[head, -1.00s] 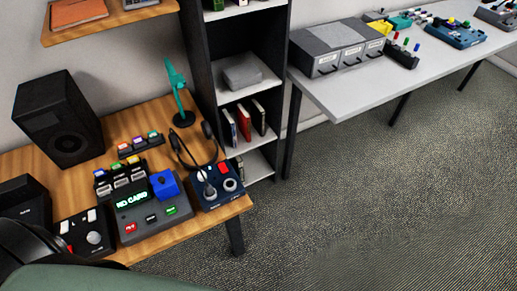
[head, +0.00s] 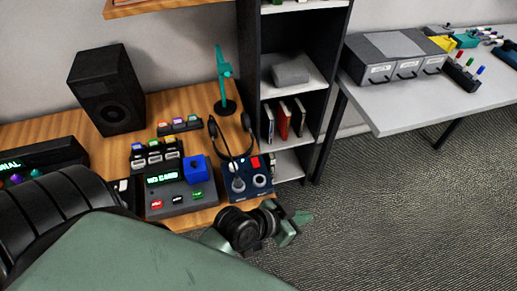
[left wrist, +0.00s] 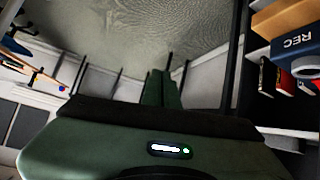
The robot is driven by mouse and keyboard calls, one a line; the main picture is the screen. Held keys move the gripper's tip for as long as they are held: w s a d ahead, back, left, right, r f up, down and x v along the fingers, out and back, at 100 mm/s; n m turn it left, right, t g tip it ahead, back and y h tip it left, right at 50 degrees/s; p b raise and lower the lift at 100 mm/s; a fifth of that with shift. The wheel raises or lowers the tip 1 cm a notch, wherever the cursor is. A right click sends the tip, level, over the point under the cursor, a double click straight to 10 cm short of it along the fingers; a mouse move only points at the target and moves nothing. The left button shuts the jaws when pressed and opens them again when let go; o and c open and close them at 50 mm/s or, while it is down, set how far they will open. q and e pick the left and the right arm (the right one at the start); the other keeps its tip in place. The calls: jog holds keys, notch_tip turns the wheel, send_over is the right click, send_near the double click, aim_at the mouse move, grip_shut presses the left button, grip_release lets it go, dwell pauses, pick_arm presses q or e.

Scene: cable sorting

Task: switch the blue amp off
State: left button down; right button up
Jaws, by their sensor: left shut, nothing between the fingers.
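The blue amp (head: 235,190) is a small dark blue box at the right front corner of the wooden desk. Its top carries a red switch (head: 255,162), a silver-ringed knob (head: 260,181) and a plugged-in lead. Which way the switch is tipped is too small to tell. My left gripper (head: 298,218) is just beyond the desk's front right corner, in front and to the right of the amp, apart from the switch. Its fingers (left wrist: 158,88) are shut and empty in the left wrist view. A dark blue face marked REC (left wrist: 295,45) shows there at the right. My right gripper is not in view.
A grey console (head: 180,200) with a blue block (head: 195,168) stands left of the amp. Headphones (head: 247,125) and a teal stand (head: 224,80) are behind it. A dark shelf unit (head: 330,100) rises to the right. Open carpet lies at the right front.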

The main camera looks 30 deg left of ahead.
pick_arm(q)
jog(key=w+a+r+n+t+y, duration=0.2)
jog(key=w+r+n+t+y, duration=0.3)
jog(key=w+r+t, duration=0.5)
jog(key=s+a+f+n+g+y, duration=0.5)
jog(key=a+f+n+g+y, duration=0.3)
jog(key=a+f+y, duration=0.3)
jog(key=shift+a+n+y, duration=0.45)
jog(key=shift+n+y, duration=0.25)
jog(key=shift+y, duration=0.4)
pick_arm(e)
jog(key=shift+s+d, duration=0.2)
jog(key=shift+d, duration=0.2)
pick_arm(q)
jog(key=shift+a, duration=0.1)
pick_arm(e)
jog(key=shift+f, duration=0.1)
